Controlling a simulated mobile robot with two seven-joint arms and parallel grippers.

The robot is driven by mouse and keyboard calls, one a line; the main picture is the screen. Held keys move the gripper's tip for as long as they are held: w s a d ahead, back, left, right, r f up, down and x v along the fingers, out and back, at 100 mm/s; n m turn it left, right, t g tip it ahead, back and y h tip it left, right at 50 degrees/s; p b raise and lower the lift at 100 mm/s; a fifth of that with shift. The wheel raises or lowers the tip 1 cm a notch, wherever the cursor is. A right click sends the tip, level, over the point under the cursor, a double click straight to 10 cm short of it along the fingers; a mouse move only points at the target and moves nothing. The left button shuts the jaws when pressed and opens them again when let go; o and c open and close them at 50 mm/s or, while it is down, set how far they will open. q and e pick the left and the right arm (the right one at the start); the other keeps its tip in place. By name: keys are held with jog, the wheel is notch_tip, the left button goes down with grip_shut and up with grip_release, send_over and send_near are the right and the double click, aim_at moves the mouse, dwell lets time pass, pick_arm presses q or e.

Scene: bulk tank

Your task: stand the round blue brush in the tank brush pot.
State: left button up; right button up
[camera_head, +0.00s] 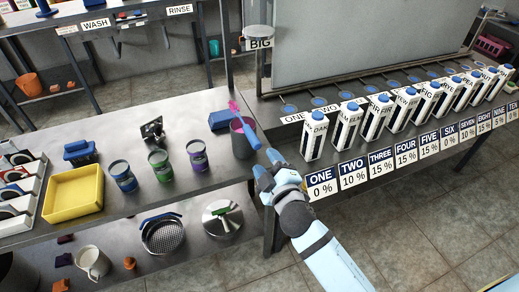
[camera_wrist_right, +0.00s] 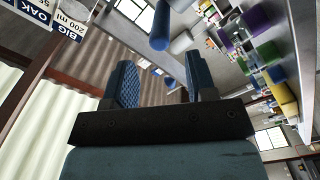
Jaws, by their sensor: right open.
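The pot (camera_head: 242,149), dark with a purplish tint, stands at the right end of the steel table. A bright blue brush handle (camera_head: 249,134) slants across its mouth, with its lower right end over the rim. A pink brush part (camera_head: 233,106) shows at the upper left of the handle. I cannot tell how deep the blue brush sits or whether its head is inside. My right gripper (camera_head: 268,171) is open, just to the lower right of the pot. In the wrist view a blue rod (camera_wrist_right: 160,29) is beyond the open fingers (camera_wrist_right: 160,82), apart from them. My left gripper is not in view.
A blue block (camera_head: 220,120) lies beside the pot. Several tins, such as the purple-banded one (camera_head: 197,157), and a yellow tray (camera_head: 74,194) stand to the left. White cartons (camera_head: 315,137) line the right bench. A sieve (camera_head: 163,234) and a lid are on the shelf below.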

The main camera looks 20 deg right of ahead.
jog(key=s+f+m+g+y, duration=0.2)
jog(key=s+f+m+g, duration=0.5)
jog(key=s+f, duration=1.1)
jog(key=shift+s+d+f+m+g+y, duration=0.15)
jog(key=shift+s+f+m+g+y, duration=0.25)
jog(key=shift+m, duration=0.5)
jog(key=shift+o, duration=0.3)
notch_tip(320, 180, up, 15)
jog(key=d+p, duration=0.1)
jog(key=p, duration=1.6)
jog(key=shift+s+f+n+t, duration=0.2)
jog(key=shift+n+t, duration=0.1)
jog(key=shift+t, duration=0.1)
jog(key=shift+o, duration=0.2)
jog(key=shift+f, duration=0.15)
jog(key=shift+s+d+f, duration=0.1)
jog(key=shift+f, duration=0.1)
jog(key=shift+c, duration=1.3)
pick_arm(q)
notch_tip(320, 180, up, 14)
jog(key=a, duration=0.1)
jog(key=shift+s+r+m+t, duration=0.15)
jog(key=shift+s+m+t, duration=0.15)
